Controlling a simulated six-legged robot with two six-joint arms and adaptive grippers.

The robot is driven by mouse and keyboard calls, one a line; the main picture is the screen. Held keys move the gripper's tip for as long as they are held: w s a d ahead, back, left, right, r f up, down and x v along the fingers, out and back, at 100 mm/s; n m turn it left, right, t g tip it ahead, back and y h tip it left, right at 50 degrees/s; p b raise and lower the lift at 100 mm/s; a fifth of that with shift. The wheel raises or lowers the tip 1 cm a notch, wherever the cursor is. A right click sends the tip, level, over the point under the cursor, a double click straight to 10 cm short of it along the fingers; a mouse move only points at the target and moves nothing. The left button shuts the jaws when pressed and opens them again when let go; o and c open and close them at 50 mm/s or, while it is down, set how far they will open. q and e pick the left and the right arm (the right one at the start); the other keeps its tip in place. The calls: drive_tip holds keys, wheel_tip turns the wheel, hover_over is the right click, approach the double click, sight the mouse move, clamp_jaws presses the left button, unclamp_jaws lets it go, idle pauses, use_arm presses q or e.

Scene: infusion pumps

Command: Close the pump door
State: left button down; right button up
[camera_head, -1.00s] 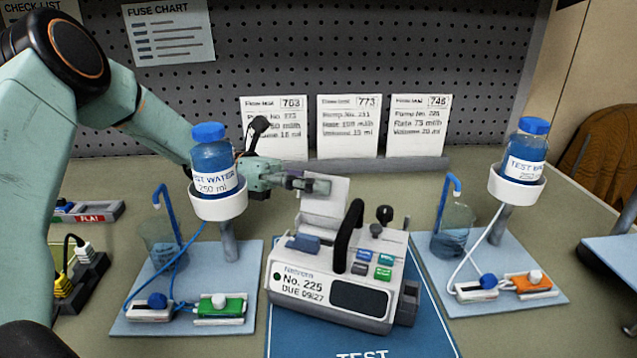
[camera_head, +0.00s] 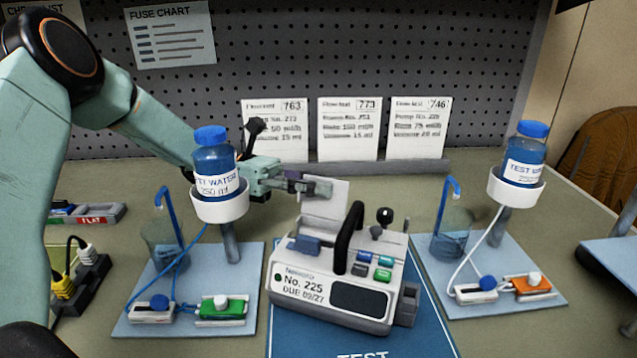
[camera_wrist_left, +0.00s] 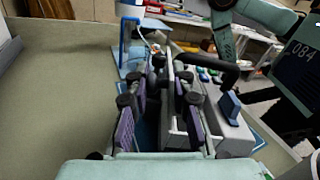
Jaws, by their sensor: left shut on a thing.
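The infusion pump (camera_head: 335,292), labelled No. 225, stands on the blue test mat (camera_head: 430,335) with its black handle up. Its pale door (camera_head: 328,203) stands raised, roughly upright, at the pump's back left. My left gripper (camera_head: 316,187) reaches in from the left behind the bottle and is shut on the upper part of the door. In the left wrist view the two dark fingers (camera_wrist_left: 163,115) straddle the door, whose held edge is partly hidden; the pump (camera_wrist_left: 232,130) lies to their right. My right gripper is not in view.
A bottle (camera_head: 215,165) on a white holder stands close to my left forearm, and another bottle (camera_head: 525,155) stands at the right. Flow-test cards (camera_head: 349,130) lean at the back. A power strip (camera_head: 85,280) lies at the left.

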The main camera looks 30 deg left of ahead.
use_arm(q)
drive_tip(key=shift+s+r+m, duration=0.1)
drive_tip(key=shift+s+m, duration=0.15)
drive_tip(key=shift+m, duration=0.4)
drive_tip(key=shift+s+r+m, duration=0.1)
drive_tip(key=shift+s+m, duration=0.1)
drive_tip(key=shift+m, duration=0.45)
drive_tip(key=c, duration=1.2)
unclamp_jaws()
drive_tip(key=a, duration=0.4)
drive_tip(key=s+a, duration=0.1)
drive_tip(key=a, duration=0.6)
drive_tip(key=shift+s+a, duration=0.4)
